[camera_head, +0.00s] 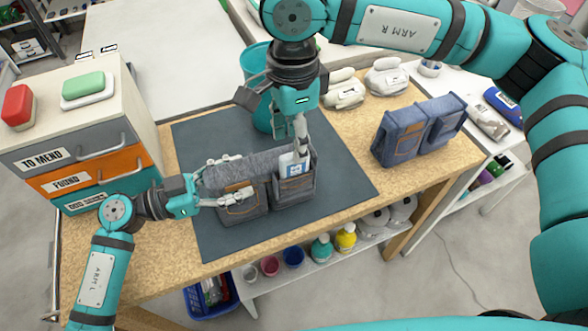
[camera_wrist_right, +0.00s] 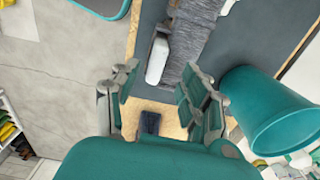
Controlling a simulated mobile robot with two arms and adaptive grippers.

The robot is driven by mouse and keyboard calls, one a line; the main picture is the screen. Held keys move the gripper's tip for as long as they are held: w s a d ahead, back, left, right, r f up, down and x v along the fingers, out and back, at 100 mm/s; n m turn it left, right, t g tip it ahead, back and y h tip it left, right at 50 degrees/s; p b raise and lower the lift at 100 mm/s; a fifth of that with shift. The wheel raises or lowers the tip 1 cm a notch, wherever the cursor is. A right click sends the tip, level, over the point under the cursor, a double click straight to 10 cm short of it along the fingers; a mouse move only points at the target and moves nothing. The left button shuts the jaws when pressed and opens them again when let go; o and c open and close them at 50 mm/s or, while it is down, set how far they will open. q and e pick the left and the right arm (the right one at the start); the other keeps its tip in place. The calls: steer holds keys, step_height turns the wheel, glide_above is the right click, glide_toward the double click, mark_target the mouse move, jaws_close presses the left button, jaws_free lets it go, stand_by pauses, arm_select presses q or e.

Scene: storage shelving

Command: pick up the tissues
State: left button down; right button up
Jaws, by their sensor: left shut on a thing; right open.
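A white tissue packet (camera_head: 293,164) with a blue mark stands in the right pocket of a grey denim organizer (camera_head: 243,172) on the dark mat. Its lower part is hidden in the pocket. In the right wrist view a white packet (camera_wrist_right: 157,61), seemingly the tissues, shows beside the grey fabric (camera_wrist_right: 195,38). My left gripper (camera_head: 210,181) is shut on the organizer at its left end. My right gripper (camera_head: 299,128) points down just above the packet. It is open and empty, with its fingers spread in the right wrist view (camera_wrist_right: 160,98).
A teal bin (camera_head: 257,62) stands behind the organizer, close to my right gripper; it also shows in the right wrist view (camera_wrist_right: 262,108). A blue denim organizer (camera_head: 415,132) stands at right. A drawer unit (camera_head: 75,140) stands at left. The mat's front (camera_head: 225,235) is clear.

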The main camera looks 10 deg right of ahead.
steer(key=f, duration=0.5)
steer(key=shift+s+d, duration=0.1)
steer(key=shift+s, duration=0.1)
jaws_close()
step_height(320, 180, up, 10)
steer(key=shift+r, duration=0.1)
arm_select(q)
steer(key=shift+c, duration=2.3)
jaws_free()
steer(key=shift+a, duration=0.1)
